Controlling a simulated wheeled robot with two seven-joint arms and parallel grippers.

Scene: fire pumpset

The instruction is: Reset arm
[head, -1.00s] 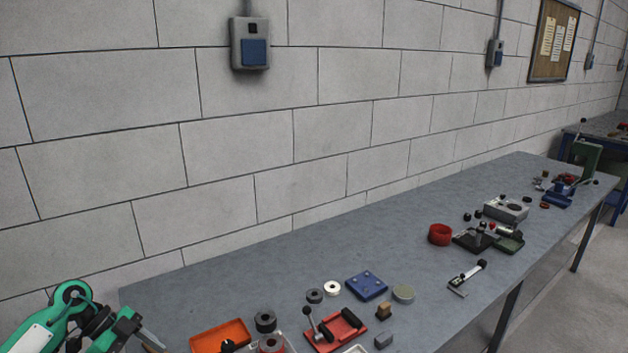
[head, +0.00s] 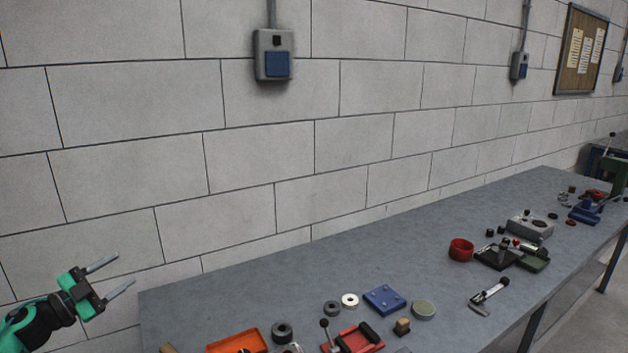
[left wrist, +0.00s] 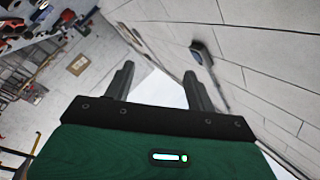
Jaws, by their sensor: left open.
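My left gripper (head: 117,273) is at the lower left of the head view, raised beside the left end of the workbench, in front of the block wall. Its two fingers are apart with nothing between them. In the left wrist view the two open fingers (left wrist: 158,85) show against a bright gap, with the green gripper body below them. My right gripper is in neither view.
The grey workbench (head: 240,291) runs to the right along the wall. On it are an orange tray (head: 236,341), a blue block (head: 384,299), a red fixture (head: 352,339) and a red ring (head: 461,250). A switch box (head: 273,55) hangs on the wall.

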